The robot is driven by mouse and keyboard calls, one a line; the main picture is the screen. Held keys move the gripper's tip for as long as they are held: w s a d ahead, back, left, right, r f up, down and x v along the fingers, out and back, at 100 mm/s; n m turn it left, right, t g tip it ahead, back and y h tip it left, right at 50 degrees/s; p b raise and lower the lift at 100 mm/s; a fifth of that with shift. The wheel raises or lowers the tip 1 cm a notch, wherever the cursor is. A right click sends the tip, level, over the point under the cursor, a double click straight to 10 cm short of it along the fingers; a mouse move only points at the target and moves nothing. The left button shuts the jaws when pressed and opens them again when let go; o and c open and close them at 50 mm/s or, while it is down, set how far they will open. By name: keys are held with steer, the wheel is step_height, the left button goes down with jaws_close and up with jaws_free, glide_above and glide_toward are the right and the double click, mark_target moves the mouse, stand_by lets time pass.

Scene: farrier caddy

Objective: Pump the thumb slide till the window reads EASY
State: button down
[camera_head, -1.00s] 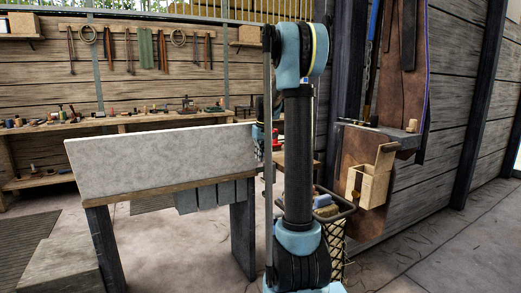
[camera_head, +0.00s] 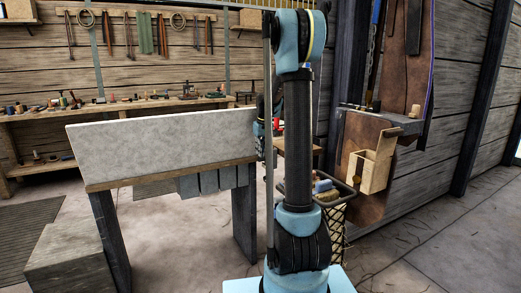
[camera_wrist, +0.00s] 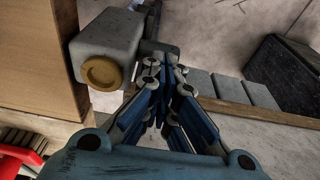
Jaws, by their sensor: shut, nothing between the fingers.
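In the wrist view, a grey block (camera_wrist: 110,48) with a round brass-coloured disc (camera_wrist: 101,72) on its near face stands at upper left, beside my fingers. A narrower dark grey part (camera_wrist: 160,50) lies to its right, just beyond my fingertips. My gripper (camera_wrist: 167,68) is shut and empty, its fingertips close to that part; whether they touch cannot be told. I cannot make out which part is the thumb slide, and no window or lettering can be read. In the head view, my arm hides most of this area.
A mesh basket (camera_head: 338,222) and a wall-mounted wooden box (camera_head: 372,172) are at right. A long tool shelf (camera_head: 50,112) runs along the back. The floor at right is clear.

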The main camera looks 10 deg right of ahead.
steer(key=shift+s+f, duration=0.1)
steer(key=shift+f, duration=0.65)
step_height(320, 180, up, 14)
steer(key=s, duration=0.2)
steer(key=shift+s+d, duration=0.15)
steer(key=shift+d, duration=0.3)
steer(key=c, duration=2.3)
jaws_free()
steer(key=shift+f, duration=0.1)
